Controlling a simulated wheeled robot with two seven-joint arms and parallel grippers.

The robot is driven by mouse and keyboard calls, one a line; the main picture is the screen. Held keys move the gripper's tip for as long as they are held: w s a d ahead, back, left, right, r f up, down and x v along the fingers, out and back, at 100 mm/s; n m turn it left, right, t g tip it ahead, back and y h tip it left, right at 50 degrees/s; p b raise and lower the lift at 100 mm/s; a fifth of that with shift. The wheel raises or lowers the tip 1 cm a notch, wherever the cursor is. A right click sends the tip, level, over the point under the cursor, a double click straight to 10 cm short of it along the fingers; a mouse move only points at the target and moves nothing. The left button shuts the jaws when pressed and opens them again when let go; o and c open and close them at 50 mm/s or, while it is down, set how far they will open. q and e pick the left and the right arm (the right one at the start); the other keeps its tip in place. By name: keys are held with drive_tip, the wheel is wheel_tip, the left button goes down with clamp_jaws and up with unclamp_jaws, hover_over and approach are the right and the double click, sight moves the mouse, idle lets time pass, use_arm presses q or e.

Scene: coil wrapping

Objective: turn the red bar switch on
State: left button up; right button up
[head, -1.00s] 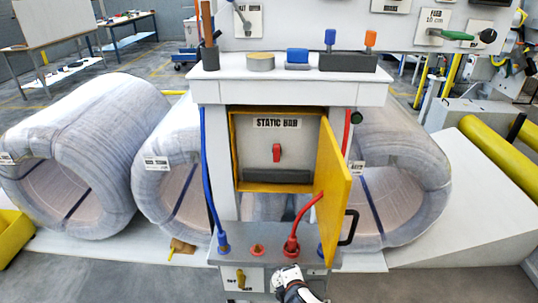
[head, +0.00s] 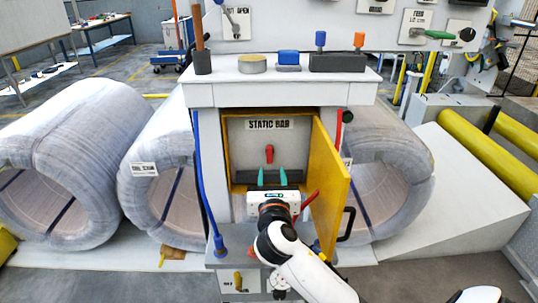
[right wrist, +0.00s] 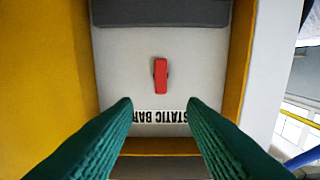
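The red bar switch (head: 269,154) sits on the light back panel of an open yellow-framed box, under the "STATIC BAR" label (head: 269,124). Its handle stands about vertical. In the right wrist view the red switch (right wrist: 161,75) appears beyond and between the green fingertips, with the label upside down below it. My right gripper (head: 272,177) is open and empty at the box opening, with its fingers pointing at the panel. The fingers look apart from the switch. My left gripper is not in view.
The yellow door (head: 332,190) stands open to the right of my right gripper. A blue cable (head: 203,190) hangs left of the box, and a red cable (head: 311,198) runs near the door. Large wrapped coils (head: 75,150) stand on both sides. A dark bar lies low inside the box.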

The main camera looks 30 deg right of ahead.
sight(270, 153)
drive_tip(key=p+x, duration=0.1)
drive_tip(key=x, duration=0.8)
drive_tip(key=shift+w+f, duration=0.1)
drive_tip(key=shift+w, duration=0.05)
clamp_jaws()
